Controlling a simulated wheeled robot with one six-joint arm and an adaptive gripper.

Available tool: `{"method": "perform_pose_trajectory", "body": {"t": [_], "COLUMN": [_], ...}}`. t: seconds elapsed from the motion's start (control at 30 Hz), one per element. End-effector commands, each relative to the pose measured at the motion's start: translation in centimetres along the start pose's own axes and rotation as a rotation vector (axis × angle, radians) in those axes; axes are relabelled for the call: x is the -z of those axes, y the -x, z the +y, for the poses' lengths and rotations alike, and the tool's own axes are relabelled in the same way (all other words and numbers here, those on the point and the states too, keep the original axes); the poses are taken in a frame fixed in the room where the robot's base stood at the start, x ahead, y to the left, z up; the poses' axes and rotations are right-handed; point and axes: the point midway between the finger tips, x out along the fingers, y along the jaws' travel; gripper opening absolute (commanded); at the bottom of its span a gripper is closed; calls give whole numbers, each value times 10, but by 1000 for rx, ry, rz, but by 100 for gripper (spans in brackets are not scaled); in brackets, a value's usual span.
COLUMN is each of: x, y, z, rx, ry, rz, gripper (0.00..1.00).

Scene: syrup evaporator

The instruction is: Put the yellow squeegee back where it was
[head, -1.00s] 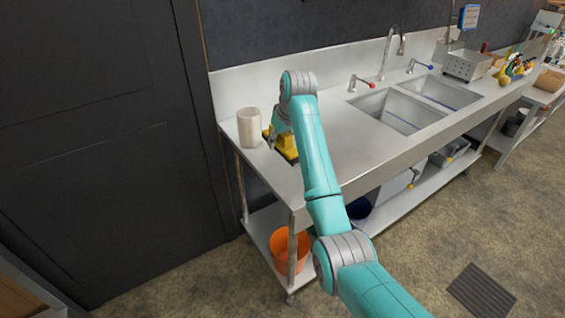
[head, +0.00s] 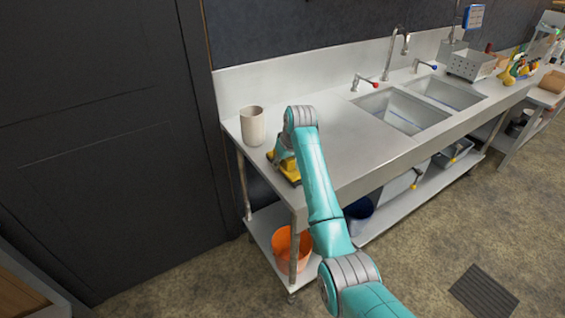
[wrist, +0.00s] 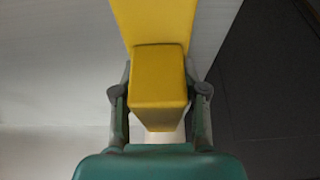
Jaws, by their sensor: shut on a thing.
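The yellow squeegee (head: 291,166) is at the left end of the steel sink counter, near its front edge, partly hidden behind my arm. In the wrist view its yellow handle block (wrist: 158,75) is between my two fingers, with a wider yellow part beyond it. My gripper (wrist: 160,100) is shut on the squeegee. In the head view my wrist hides most of the gripper. I cannot tell whether the squeegee touches the counter top.
A pale cup (head: 252,127) stands behind and left of the squeegee. The counter (head: 335,140) is bare up to the two sink basins (head: 402,110). An orange bucket (head: 290,250) sits on the lower shelf. A dark door (head: 95,150) is at the left.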

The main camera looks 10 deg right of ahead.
Motion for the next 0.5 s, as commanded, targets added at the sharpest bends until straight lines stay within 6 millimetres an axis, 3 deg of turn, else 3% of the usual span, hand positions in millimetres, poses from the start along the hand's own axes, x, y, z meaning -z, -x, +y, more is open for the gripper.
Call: {"method": "perform_pose_trajectory", "body": {"t": [0.07,0.1,0.17,0.5], "x": [0,-1,-1,0], "y": [-1,-2,-1,0], "z": [0,0,0,0], "rx": [0,0,0,0], "ry": [0,0,0,0], "rz": [0,0,0,0], "gripper": [10,50,65,68]}}
